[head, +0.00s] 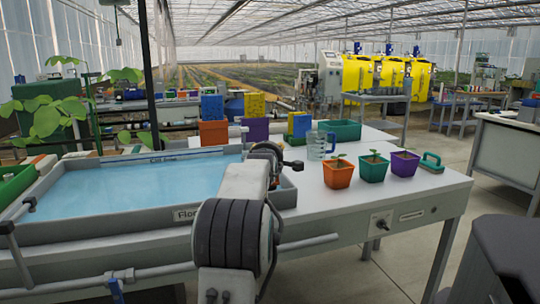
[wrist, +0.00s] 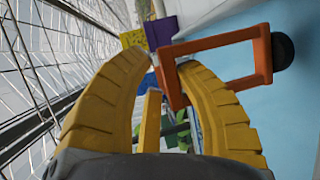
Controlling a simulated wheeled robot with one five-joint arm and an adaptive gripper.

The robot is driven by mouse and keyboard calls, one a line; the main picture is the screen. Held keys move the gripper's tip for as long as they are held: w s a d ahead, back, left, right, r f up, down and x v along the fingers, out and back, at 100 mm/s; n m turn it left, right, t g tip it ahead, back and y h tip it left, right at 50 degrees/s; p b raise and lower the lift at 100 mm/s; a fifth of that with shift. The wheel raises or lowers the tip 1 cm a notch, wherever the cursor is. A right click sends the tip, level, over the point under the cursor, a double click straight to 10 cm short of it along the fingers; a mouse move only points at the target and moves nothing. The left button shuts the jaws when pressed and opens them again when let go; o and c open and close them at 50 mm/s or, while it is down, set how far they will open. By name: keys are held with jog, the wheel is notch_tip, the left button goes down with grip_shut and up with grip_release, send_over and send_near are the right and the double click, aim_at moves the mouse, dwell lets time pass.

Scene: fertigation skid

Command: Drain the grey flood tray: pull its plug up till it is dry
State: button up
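The grey flood tray (head: 110,230) lies at the left in the head view and holds light blue water (head: 130,185). Part of its sign is hidden by my arm. In the wrist view, the plug has an orange rectangular handle (wrist: 262,55) and a dark round end (wrist: 283,48) at the right, seen against the blue. My gripper (wrist: 163,64) has its yellow fingers apart, with the handle's near bar between or just beyond the tips. The bar overlaps the right finger; I cannot tell whether they touch. The plug is hidden in the head view.
Leafy plants (head: 48,115) stand at the left.

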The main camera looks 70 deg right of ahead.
jog(key=o, duration=0.4)
jog(key=shift+v, duration=6)
